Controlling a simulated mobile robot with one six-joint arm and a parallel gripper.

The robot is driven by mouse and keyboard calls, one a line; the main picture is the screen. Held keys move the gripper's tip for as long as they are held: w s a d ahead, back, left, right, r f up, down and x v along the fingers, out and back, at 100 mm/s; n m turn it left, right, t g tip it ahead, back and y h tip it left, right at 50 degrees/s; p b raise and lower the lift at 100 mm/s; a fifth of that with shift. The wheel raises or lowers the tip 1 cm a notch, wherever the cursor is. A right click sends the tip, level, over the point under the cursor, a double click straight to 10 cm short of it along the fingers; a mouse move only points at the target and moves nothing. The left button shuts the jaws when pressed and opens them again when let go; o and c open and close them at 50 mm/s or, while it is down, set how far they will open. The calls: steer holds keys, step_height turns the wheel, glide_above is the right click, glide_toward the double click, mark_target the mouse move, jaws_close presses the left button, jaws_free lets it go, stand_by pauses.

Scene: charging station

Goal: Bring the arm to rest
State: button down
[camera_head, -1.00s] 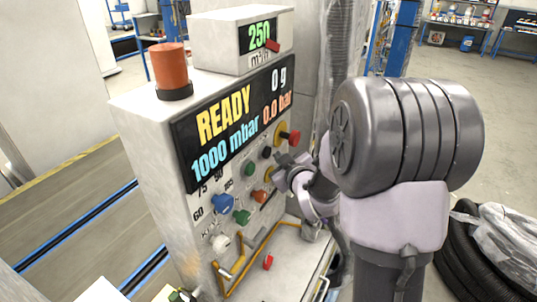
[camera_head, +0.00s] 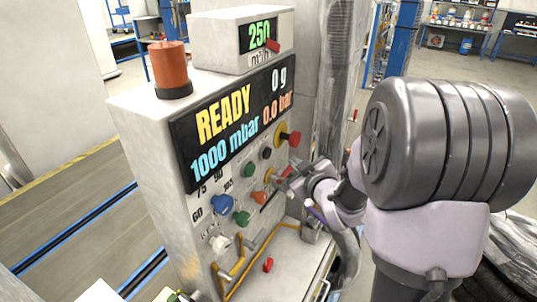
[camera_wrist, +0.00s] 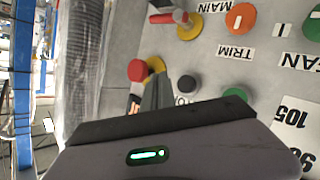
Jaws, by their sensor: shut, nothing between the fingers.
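My gripper (camera_head: 287,177) is shut and empty, in front of the right part of the control panel in the head view. In the wrist view, its dark narrow fingers (camera_wrist: 157,92) point at the grey panel face, between a red knob with a yellow base (camera_wrist: 138,71) and a black knob (camera_wrist: 187,83). I cannot tell how large the gap to the panel is. My bent arm fills the right of the head view. The fingertips look small and partly merge with the panel knobs behind them.
The cabinet (camera_head: 150,130) carries a display reading READY (camera_head: 222,125), several coloured knobs, a red knob (camera_head: 294,138) standing out, and an orange beacon (camera_head: 170,70) on top. A ribbed grey hose (camera_head: 336,70) stands behind the gripper.

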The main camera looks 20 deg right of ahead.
stand_by(0.4)
steer(key=s+a+f+m+g+y+b, duration=0.1)
steer(key=s+a+m+g+b, duration=0.3)
steer(key=s+a, duration=0.6)
steer(key=s+a+f+m+g+y+b, duration=0.2)
steer(key=s+a, duration=0.8)
steer(key=s, duration=0.9)
steer(key=f+m+g+b, duration=0.1)
steer(key=m+g+b, duration=0.1)
steer(key=b, duration=0.1)
steer(key=shift+a+f+m+g+b, duration=0.4)
